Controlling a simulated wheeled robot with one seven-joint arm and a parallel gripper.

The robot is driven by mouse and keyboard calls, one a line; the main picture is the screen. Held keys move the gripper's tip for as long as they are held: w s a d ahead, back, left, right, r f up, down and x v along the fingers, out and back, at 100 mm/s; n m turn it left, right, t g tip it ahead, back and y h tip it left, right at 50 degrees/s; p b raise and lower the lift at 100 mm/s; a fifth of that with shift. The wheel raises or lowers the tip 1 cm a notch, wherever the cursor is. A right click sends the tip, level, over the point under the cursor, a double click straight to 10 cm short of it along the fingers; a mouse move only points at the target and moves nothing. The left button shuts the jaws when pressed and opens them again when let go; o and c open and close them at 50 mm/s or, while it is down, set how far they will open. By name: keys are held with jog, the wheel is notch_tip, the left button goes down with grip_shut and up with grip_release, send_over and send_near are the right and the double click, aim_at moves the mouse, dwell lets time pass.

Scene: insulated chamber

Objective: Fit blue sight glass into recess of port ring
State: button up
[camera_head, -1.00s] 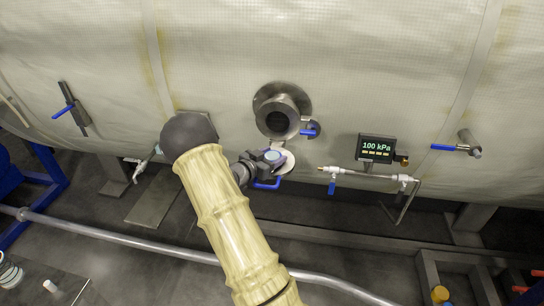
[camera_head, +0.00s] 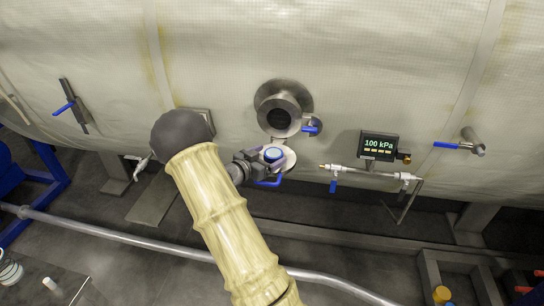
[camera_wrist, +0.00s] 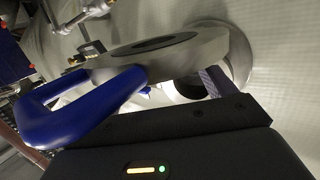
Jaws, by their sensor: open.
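My gripper (camera_head: 261,158) is open, close to the left of the glass. In the wrist view the grey ring (camera_wrist: 205,52) is seen nearly edge-on, with a dark oval on its face and a blue handle (camera_wrist: 85,105) at its side. One finger pad (camera_wrist: 210,83) shows below it.
The open metal nozzle (camera_head: 278,117), with a small blue lever (camera_head: 312,127), sticks out just above. A display (camera_head: 379,146) reading 100 kPa and thin piping (camera_head: 365,175) stand to the right. The insulated wall (camera_head: 370,60) rises behind.

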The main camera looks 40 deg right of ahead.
jog(key=b+v, duration=0.4)
jog(key=v, duration=1)
jog(key=shift+a, duration=0.3)
jog(key=w+a+f+n+t+y+b, duration=0.1)
jog(key=a+f+n+t+y, duration=0.15)
jog(key=a+n+y, duration=0.3)
jog(key=w+a+f+n+t+y+b, duration=0.1)
jog(key=a+n+t+y, duration=0.3)
jog(key=a+y, duration=0.25)
jog(key=s+a+f+n+g+y, duration=0.2)
jog(key=s+n+g, duration=0.1)
jog(key=s, duration=0.6)
jog(key=s+a+f+n+g+y, duration=0.1)
jog(key=s+a+n+g+y, duration=0.1)
jog(key=s, duration=0.8)
jog(key=shift+a+f+n+g, duration=0.4)
jog(key=shift+n+g, duration=0.35)
jog(key=shift+g, duration=0.1)
